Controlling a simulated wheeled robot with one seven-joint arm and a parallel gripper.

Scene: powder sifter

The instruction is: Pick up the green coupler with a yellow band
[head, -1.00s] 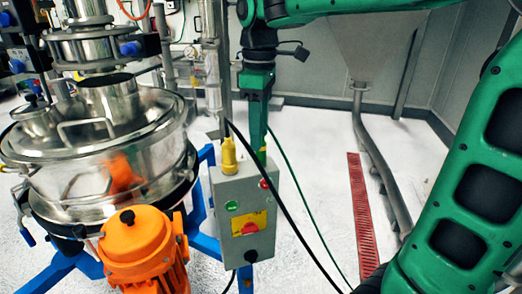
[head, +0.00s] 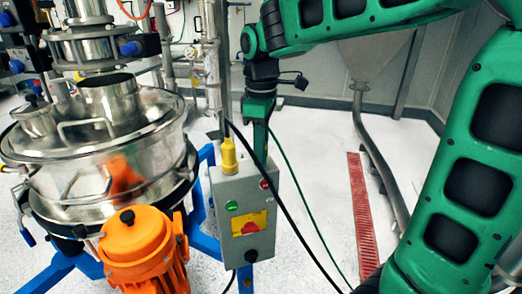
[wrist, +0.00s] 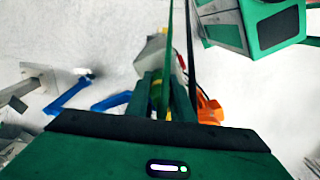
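My gripper (head: 259,138) points down behind the grey control box, with its tips partly hidden by the box and its yellow plug. In the wrist view my two green fingers (wrist: 167,92) stand close together. Something green and yellow shows in the narrow gap between them. It may be the green coupler with a yellow band, but I cannot make out its outline or tell whether the fingers touch it. A yellow plug (head: 229,155) stands upright on the grey control box (head: 243,205), just left of my gripper in the head view.
A steel sifter (head: 95,150) with an orange motor (head: 140,248) stands at left on blue legs. A black cable (head: 285,207) and a green cable (head: 297,185) run down past the box. The floor at right is open around a red grate (head: 362,215).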

